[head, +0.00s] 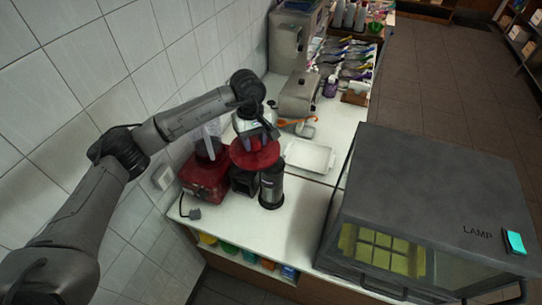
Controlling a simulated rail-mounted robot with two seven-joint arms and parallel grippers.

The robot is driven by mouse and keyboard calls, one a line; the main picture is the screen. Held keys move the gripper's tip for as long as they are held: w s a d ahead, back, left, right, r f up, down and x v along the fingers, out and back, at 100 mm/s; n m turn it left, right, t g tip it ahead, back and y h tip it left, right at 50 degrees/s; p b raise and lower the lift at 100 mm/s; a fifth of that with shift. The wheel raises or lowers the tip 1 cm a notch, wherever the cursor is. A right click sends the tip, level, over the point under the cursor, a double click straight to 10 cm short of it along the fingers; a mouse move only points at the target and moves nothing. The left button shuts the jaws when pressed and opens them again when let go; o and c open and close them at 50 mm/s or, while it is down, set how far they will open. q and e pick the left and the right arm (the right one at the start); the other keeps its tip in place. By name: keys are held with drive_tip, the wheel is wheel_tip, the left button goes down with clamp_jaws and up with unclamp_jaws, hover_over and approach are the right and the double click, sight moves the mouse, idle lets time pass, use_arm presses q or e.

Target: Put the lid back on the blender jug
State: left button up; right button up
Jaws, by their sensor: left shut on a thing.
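The blender stands at the left end of the white counter, by the tiled wall. It has a red base (203,180) and a see-through jug (207,143), partly behind my left arm. My left gripper (257,139) is to the right of the jug, over a round red disc (254,155). It is shut on a small dark thing, which I take to be the lid; it is mostly hidden, and I cannot tell whether it touches the disc. My right gripper is not in view.
A dark cylinder (272,187) and a black appliance (243,181) stand close beside the blender. A white tray (309,157) lies behind them. A large grey lamp cabinet (435,190) fills the right. Counter is bare at the front between cylinder and cabinet.

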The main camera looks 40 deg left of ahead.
use_arm(q)
drive_tip(key=a+r+n+p, duration=0.1)
drive_tip(key=a, duration=0.1)
drive_tip(key=a+r+n+p, duration=0.1)
drive_tip(key=a+r+n, duration=0.1)
drive_tip(key=w+a+r+n+p, duration=0.1)
drive_tip(key=a+r+n+p, duration=0.1)
drive_tip(key=shift+a+r+t, duration=0.15)
drive_tip(key=shift+a+t, duration=0.15)
drive_tip(key=shift+a, duration=0.1)
drive_tip(key=a+r+n+p, duration=0.2)
drive_tip(key=a+n+p, duration=0.1)
drive_tip(key=a+n, duration=0.6)
drive_tip(key=s+a+r+n+t+y+p, duration=0.1)
drive_tip(key=a+r+n+p, duration=0.2)
drive_tip(key=a+n, duration=0.6)
drive_tip(key=n, duration=0.2)
drive_tip(key=shift+n, duration=0.4)
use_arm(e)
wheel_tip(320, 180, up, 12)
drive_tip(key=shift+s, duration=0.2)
use_arm(q)
wheel_tip(320, 180, down, 6)
drive_tip(key=b, duration=0.4)
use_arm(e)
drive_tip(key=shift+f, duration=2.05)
use_arm(q)
drive_tip(key=shift+p, duration=0.3)
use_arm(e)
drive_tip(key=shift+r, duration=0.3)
